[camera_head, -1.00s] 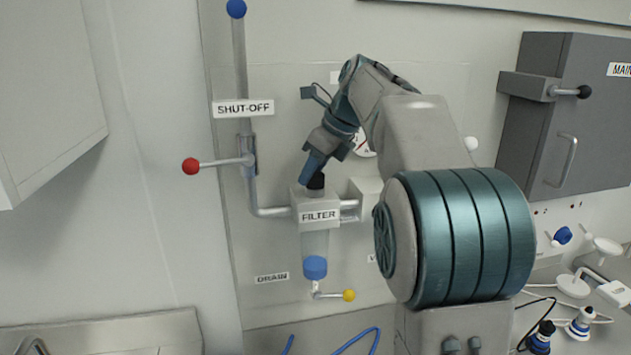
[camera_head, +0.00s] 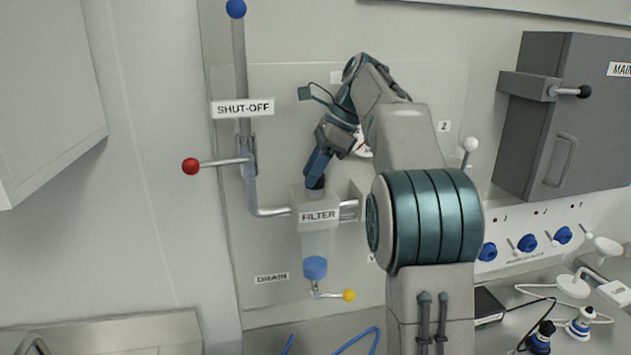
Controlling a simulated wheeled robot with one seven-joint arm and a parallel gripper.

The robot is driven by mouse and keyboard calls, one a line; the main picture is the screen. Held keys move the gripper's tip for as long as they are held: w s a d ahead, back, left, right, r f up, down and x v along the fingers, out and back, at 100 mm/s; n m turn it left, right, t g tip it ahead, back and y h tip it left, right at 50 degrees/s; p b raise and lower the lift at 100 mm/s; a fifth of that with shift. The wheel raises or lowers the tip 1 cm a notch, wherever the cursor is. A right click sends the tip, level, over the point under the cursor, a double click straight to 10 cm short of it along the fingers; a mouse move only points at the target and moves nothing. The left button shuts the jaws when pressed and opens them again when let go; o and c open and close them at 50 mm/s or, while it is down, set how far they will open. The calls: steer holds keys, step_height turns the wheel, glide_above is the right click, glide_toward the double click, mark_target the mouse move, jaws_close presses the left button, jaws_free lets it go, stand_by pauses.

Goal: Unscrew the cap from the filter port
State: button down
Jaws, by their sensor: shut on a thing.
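The filter housing (camera_head: 318,200) is a light grey block with a FILTER label, mounted on the wall panel. A clear bowl with a blue lower end (camera_head: 315,267) hangs below it. The dark cap (camera_head: 315,183) shows just above the top of the housing, at the filter port. My gripper (camera_head: 316,177) points down over the port and is shut on the cap. Its fingers hide most of the cap. I cannot tell whether the cap is still threaded on.
To the left are the shut-off lever with a red knob (camera_head: 190,166) and a vertical pipe (camera_head: 240,70). A drain valve with a yellow knob (camera_head: 349,295) sits below. A grey cabinet (camera_head: 570,115) stands right. A counter (camera_head: 535,290) holds loose fittings.

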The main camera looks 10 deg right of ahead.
stand_by(0.3)
steer(key=shift+n+g, duration=0.6)
steer(key=shift+n, duration=0.5)
steer(key=shift+s+d+r+n+g, duration=0.2)
steer(key=shift+s+n+g, duration=0.25)
steer(key=shift+n, duration=0.45)
steer(key=c, duration=2.2)
jaws_free()
steer(key=shift+s+a+r, duration=0.1)
steer(key=shift+s+r, duration=0.1)
steer(key=c, duration=0.7)
jaws_free()
steer(key=shift+n, duration=0.3)
steer(key=shift+o, duration=0.6)
steer(key=shift+w+a, duration=0.15)
steer(key=shift+a, duration=0.05)
steer(key=shift+f, duration=0.1)
